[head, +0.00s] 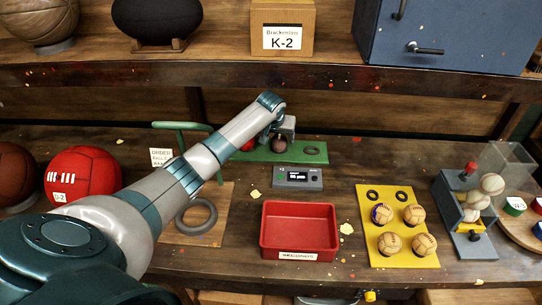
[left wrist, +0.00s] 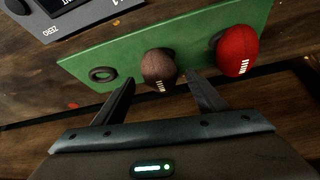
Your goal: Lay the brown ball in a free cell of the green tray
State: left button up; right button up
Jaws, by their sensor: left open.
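The brown ball (head: 280,145) is on the green tray (head: 290,157), between the red ball and an empty ring-shaped cell (head: 311,151). In the left wrist view the brown ball (left wrist: 160,66) covers whatever is under it, so I cannot see its cell. The empty cell (left wrist: 103,74) and the red ball (left wrist: 237,52) flank it on the green tray (left wrist: 200,38). My left gripper (head: 281,134) is open at the brown ball. In the left wrist view the fingertips (left wrist: 160,77) lie on either side of the ball, with gaps showing. My right gripper is not in view.
A grey display box (head: 295,178) stands before the green tray. A red bin (head: 300,228) and a yellow tray (head: 398,254) with several small balls are nearer. A large red ball (head: 84,175) is at left. The upper shelf edge (head: 380,85) runs behind the gripper.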

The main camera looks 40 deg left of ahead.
pick_arm(q)
jog(key=s+d+b, duration=0.1)
jog(key=s, duration=0.2)
jog(key=s+d+b, duration=0.1)
jog(key=s+d, duration=0.1)
jog(key=s, duration=0.2)
jog(key=s+d+r+b, duration=0.1)
jog(key=s, duration=0.3)
jog(key=shift+s+d, duration=0.2)
jog(key=shift+s+d+r, duration=0.1)
jog(key=shift+s, duration=0.15)
jog(key=shift+w, duration=0.1)
